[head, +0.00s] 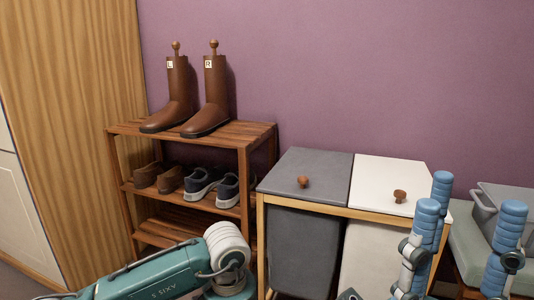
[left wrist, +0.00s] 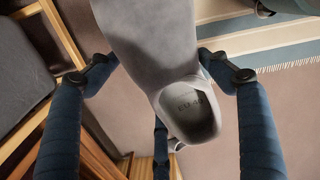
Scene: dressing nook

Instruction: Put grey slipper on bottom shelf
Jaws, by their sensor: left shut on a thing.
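The grey slipper (left wrist: 165,45) is in the left wrist view, its opening facing the camera. My left gripper (left wrist: 158,62) is around it, with blue fingers on both sides and a third below. In the head view the slipper and my left fingers are hidden behind or below my own arm. The wooden shoe rack (head: 190,128) stands at left of centre. Its bottom shelf (head: 160,232) shows bare slats, partly covered by my left arm. My right gripper (head: 468,208) is at the right, fingers apart, with nothing seen between them.
Brown boots (head: 215,95) stand on the rack's top. Brown shoes (head: 158,178) and dark sneakers (head: 208,184) fill the middle shelf. A hamper with a grey lid (head: 310,172) and white lid (head: 385,183) stands right of the rack.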

